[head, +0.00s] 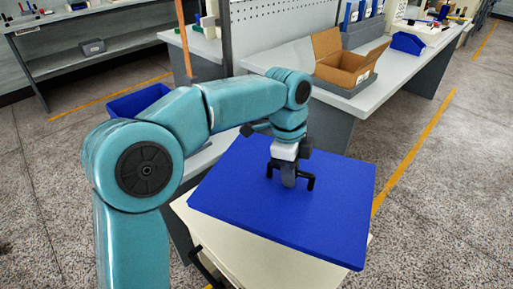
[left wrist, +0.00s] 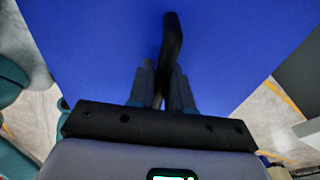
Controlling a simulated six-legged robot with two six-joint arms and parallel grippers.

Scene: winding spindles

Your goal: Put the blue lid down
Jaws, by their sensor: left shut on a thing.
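The blue lid (head: 240,205) is a wide flat panel with a dark handle (head: 309,184) on top. In the head view it is over the pale top of a cream box or cabinet (head: 270,262), slightly askew to it; I cannot tell whether they touch. My left gripper (head: 289,182) points down at the lid's middle and is shut on the handle. In the left wrist view the lid (left wrist: 90,40) fills most of the picture, and the handle (left wrist: 172,40) runs between the fingers (left wrist: 161,85). My right gripper is not in view.
A grey workbench (head: 345,98) with an open cardboard box (head: 345,62) stands behind the lid. A blue bin (head: 135,100) is partly behind my left arm. Open speckled floor (head: 450,180) with a yellow line lies to the right.

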